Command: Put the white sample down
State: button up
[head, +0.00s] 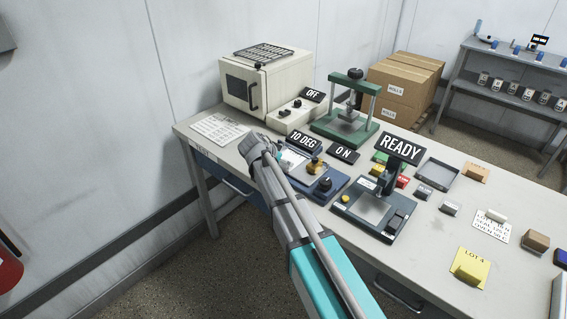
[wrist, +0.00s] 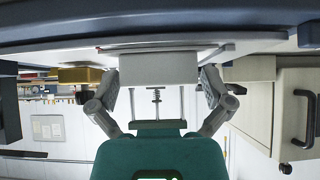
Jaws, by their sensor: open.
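In the wrist view, which is upside down, a white block (wrist: 158,68), likely the white sample, sits between my fingers. It seems to rest against a thin pale plate (wrist: 225,48) on a dark blue-grey base. My gripper (wrist: 159,88) is open, with a finger close on each side of the block; any small gap is hard to judge. In the head view my gripper (head: 257,150) is low beside the blue device (head: 325,185) near the "10 DEG" sign (head: 304,140). My arm hides the block there.
An oven (head: 265,82) marked "OFF" and a green press (head: 345,120) stand behind. A device with the "READY" sign (head: 401,149) is to the right. A keyboard (head: 220,128) lies left. A yellow "LOT 4" card (head: 468,262) bears a yellow block (head: 467,274).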

dwell(0.4)
jog(key=c, duration=0.8)
jog(key=shift+r, duration=0.1)
jog(key=shift+r+p, duration=0.9)
jog(key=shift+p, duration=0.1)
jog(key=s+d+r+p, duration=0.1)
jog(key=s+r+p, duration=0.2)
jog(key=s, duration=0.1)
jog(key=s+d+r+p, duration=0.1)
jog(key=s+r+p, duration=0.3)
jog(key=s, duration=0.1)
jog(key=s+d+r+p, duration=0.1)
jog(key=s+r+p, duration=0.3)
jog(key=shift+s+d, duration=0.3)
jog(key=shift+d, duration=0.05)
